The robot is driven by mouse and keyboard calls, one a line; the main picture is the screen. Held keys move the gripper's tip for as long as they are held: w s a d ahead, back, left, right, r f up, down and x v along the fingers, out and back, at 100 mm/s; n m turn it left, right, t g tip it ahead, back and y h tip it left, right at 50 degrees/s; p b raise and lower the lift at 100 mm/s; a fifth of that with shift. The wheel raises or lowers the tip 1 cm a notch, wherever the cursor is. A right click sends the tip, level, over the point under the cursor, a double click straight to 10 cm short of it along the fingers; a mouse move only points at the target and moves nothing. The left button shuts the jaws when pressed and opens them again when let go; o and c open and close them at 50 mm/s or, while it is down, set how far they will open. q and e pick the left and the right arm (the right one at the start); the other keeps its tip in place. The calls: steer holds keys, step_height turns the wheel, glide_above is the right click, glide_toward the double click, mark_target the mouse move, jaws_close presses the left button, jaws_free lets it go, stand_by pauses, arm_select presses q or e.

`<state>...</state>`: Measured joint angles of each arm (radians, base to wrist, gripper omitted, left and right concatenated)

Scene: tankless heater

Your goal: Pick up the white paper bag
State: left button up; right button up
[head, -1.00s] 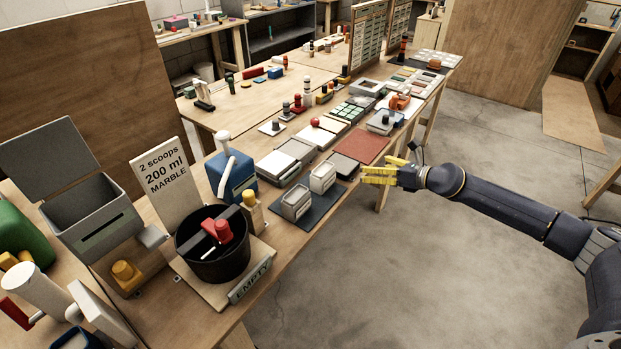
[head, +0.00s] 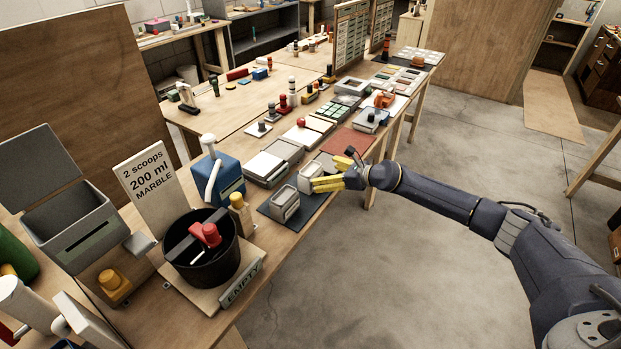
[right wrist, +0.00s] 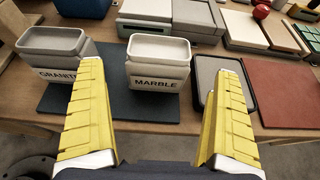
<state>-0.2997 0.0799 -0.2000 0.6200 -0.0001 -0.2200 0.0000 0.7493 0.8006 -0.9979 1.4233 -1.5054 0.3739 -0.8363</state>
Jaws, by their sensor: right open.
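No thing that is plainly a paper bag shows. A white, open-topped, bag-like container marked MARBLE (right wrist: 158,68) stands upright on a dark mat (right wrist: 118,98); it also shows in the head view (head: 309,172). A greyer container marked GRANITE (right wrist: 55,55) stands to its left on the same mat, and also shows in the head view (head: 285,204). My right gripper (head: 326,173) is open and empty at the bench's front edge. In the right wrist view, its yellow fingers lie either side of the MARBLE container, apart from it. My left gripper is not in view.
A black bucket (head: 203,262) with a red-handled tool stands left, by a sign reading MARBLE (head: 146,186). A blue box (head: 217,180) stands behind the containers. A grey tray (right wrist: 228,80) and red mat (right wrist: 283,92) lie to their right. The floor in front is clear.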

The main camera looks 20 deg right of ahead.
mark_target(310, 173)
steer(key=shift+x, duration=3.3)
steer(key=shift+a, duration=0.1)
steer(key=c, duration=1.3)
steer(key=shift+r, duration=0.1)
step_height(310, 173, up, 20)
